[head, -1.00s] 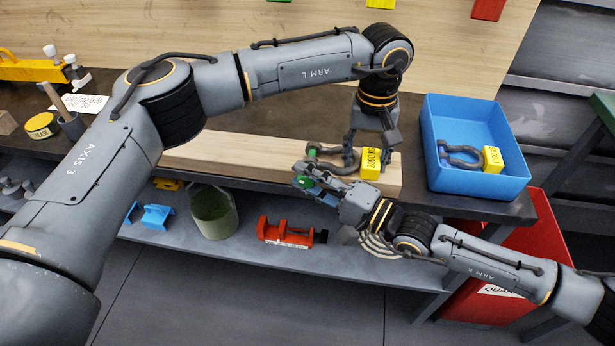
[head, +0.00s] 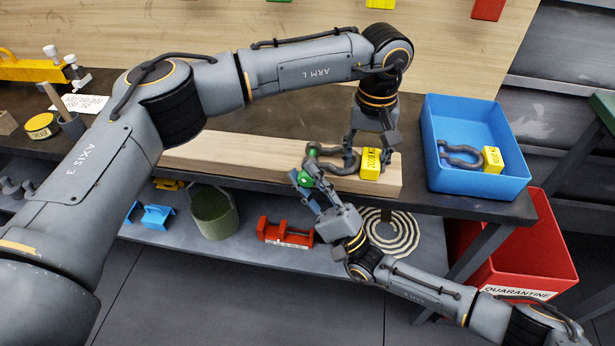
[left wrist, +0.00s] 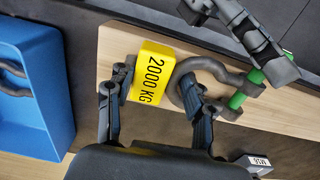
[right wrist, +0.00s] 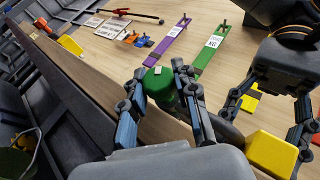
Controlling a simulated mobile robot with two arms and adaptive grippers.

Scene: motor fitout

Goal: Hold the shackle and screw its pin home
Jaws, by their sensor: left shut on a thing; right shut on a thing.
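The grey bow shackle (head: 340,160) lies over the wooden beam, with a yellow 2000 KG block (head: 370,163) at its bow end. My left gripper (head: 369,146) comes down from above and is shut across the block and bow; this shows in the left wrist view (left wrist: 158,82). The green pin (left wrist: 246,88) crosses the shackle's open end; how deep it sits is unclear. My right gripper (head: 310,186) is shut on the pin's green head (right wrist: 158,85), reaching from the front. In the right wrist view its fingers stand either side of the head.
The wooden beam (head: 240,153) runs along the bench's front edge. A blue bin (head: 475,180) at the right holds another shackle with a yellow block. A red quarantine bin (head: 525,245) stands below. The lower shelf holds a green bucket (head: 214,212), a red clamp-like tool (head: 285,233) and coiled rope (head: 393,233).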

